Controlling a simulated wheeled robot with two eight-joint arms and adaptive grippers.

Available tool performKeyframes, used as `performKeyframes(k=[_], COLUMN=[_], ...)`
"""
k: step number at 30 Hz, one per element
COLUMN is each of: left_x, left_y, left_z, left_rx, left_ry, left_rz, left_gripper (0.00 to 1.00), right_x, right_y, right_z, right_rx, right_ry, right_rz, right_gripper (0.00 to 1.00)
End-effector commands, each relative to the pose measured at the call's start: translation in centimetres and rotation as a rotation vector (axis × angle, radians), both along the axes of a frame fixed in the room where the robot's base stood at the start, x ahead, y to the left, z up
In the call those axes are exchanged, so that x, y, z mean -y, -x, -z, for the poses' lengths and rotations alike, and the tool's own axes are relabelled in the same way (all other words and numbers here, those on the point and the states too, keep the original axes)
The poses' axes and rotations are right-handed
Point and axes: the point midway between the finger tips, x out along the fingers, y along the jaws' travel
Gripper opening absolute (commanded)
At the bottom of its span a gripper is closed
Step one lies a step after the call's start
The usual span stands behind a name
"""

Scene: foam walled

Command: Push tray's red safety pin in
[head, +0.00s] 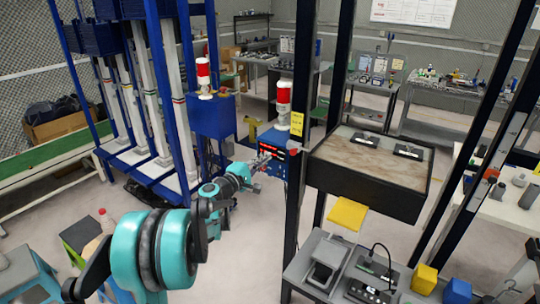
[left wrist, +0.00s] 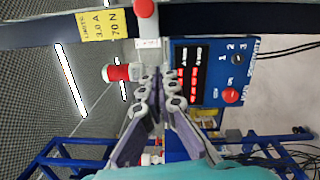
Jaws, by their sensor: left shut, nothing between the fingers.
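The black-edged tray (head: 365,199) with a brown top is held between dark posts in the head view. A round red knob (left wrist: 145,8), perhaps the safety pin, shows at the dark post in the left wrist view, partly cut off by the top edge. My left gripper (head: 266,158) is shut and empty, left of the tray. Its fingertips (left wrist: 156,76) show near the blue control panel (left wrist: 205,85); contact cannot be told. My right gripper is not in view.
The panel has red displays and a red button (left wrist: 231,95). A yellow label (left wrist: 102,24) is on the near post. A red-and-white beacon (head: 283,105) stands above the panel. A blue rack (head: 165,90) is at the left. Open floor lies between rack and tray.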

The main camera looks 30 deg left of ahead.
Motion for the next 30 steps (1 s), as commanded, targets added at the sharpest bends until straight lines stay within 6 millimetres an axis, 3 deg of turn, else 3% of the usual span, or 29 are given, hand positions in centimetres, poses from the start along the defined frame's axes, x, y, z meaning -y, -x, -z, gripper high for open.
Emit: performKeyframes(k=[6, 12, 30], left_x=[-0.6, -0.9, -1.0], left_y=[4.5, 6.9, 7.4], left_z=[-0.2, 0.1, 0.2], left_rx=[0.0, 0.0, 0.0], left_ry=[0.0, 0.0, 0.0], left_rz=[0.0, 0.002, 0.003], left_gripper=[0.0, 0.0, 0.0], right_x=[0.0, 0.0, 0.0], right_y=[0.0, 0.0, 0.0], right_z=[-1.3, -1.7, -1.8], right_rx=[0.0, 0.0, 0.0], right_ry=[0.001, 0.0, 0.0], right_rz=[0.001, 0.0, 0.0], right_gripper=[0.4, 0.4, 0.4])
